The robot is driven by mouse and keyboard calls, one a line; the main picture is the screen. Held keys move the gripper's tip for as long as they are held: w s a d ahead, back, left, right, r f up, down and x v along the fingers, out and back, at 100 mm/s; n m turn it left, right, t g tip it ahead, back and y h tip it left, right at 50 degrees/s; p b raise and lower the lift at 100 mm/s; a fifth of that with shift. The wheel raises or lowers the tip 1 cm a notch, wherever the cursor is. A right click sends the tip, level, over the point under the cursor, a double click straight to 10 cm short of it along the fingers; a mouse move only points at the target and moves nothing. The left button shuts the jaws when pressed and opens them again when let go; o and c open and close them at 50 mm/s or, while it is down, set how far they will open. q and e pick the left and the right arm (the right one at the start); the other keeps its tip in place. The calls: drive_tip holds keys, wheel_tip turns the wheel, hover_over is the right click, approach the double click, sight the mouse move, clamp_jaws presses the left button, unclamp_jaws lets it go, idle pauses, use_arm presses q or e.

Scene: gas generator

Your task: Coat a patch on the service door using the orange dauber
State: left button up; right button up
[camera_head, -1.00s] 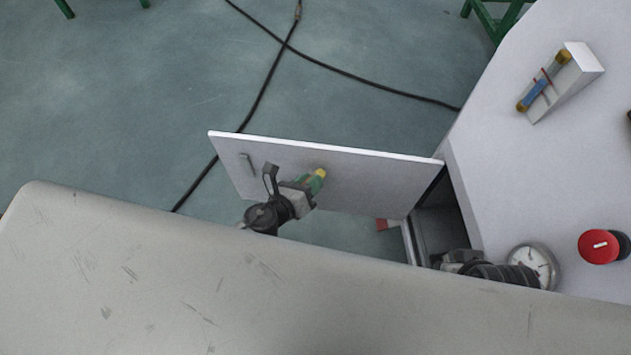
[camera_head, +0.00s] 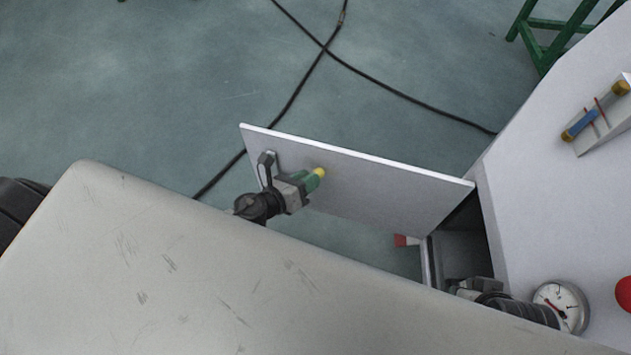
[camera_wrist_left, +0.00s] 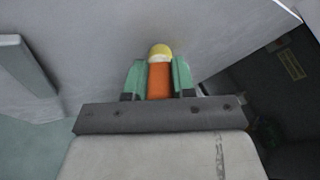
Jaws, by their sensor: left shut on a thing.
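The service door (camera_head: 400,185) stands open, a light grey panel hinged at its right on the white cabinet. My left gripper (camera_head: 312,182) is in front of its face, near the door handle (camera_head: 273,158). It is shut on the orange dauber, whose yellow tip (camera_head: 320,173) points at the door. In the left wrist view the orange dauber body (camera_wrist_left: 159,80) sits between the green fingers, with the door (camera_wrist_left: 105,40) behind it. I cannot tell whether the tip touches the door. A dark arm part of mine shows at the cabinet opening; the right gripper (camera_head: 472,287) is partly hidden.
The white cabinet top (camera_head: 560,190) at right carries a blue and yellow tube on a bracket (camera_head: 597,115), a round gauge (camera_head: 561,304) and a red button (camera_head: 625,294). Black cables (camera_head: 390,85) cross the floor. A green stand (camera_head: 555,35) is at the back right.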

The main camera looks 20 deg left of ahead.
use_arm(q)
drive_tip(key=shift+a, duration=0.15)
drive_tip(key=shift+w+d+r+p, duration=0.15)
drive_tip(key=shift+d+p, duration=0.25)
drive_tip(key=shift+d, duration=0.8)
drive_tip(key=shift+w+d, duration=0.15)
drive_tip(key=shift+d, duration=1.25)
drive_tip(key=shift+w+d+p, duration=0.15)
drive_tip(key=shift+d+p, duration=0.15)
drive_tip(key=shift+d, duration=1.1)
drive_tip(key=shift+w+d+p, duration=0.1)
drive_tip(key=shift+d+p, duration=0.15)
drive_tip(key=shift+d, duration=1.1)
drive_tip(key=shift+w+d, duration=0.2)
drive_tip(key=shift+d, duration=1.65)
drive_tip(key=s+b, duration=0.1)
drive_tip(key=s, duration=0.5)
drive_tip(key=shift+d, duration=0.2)
